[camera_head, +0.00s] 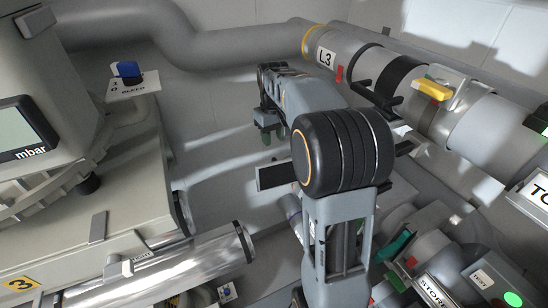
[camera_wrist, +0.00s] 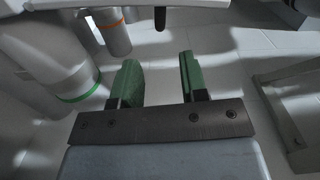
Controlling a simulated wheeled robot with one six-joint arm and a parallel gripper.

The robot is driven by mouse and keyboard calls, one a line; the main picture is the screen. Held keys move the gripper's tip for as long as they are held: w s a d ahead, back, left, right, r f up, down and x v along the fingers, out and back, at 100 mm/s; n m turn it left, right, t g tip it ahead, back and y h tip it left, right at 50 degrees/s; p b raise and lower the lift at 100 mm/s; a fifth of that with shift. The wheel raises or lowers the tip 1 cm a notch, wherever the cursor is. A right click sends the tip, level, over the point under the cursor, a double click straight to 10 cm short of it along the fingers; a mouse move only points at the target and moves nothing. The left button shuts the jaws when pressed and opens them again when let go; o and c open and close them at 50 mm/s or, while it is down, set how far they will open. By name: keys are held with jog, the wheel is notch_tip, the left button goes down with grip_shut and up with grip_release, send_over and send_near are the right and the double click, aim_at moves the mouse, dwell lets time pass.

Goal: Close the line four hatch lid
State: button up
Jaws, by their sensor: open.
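I cannot make out a hatch lid marked as line four in either view. My gripper (camera_wrist: 160,82) shows in the wrist view with its two green fingers apart and nothing between them. In the head view my gripper (camera_head: 266,133) is small, left of the middle, over a pale floor and partly hidden by the wrist.
A grey pipe labelled L3 (camera_head: 326,58) with a yellow handle (camera_head: 433,89) runs along the upper right. A gauge box marked mbar (camera_head: 30,128) stands left, near a blue knob (camera_head: 128,70). A green-ringed pipe (camera_wrist: 62,65) stands left of my fingers.

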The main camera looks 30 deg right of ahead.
aim_at(273, 158)
notch_tip(273, 158, down, 9)
jog(key=shift+r, duration=0.15)
jog(key=shift+c, duration=0.2)
grip_shut()
dwell(0.4)
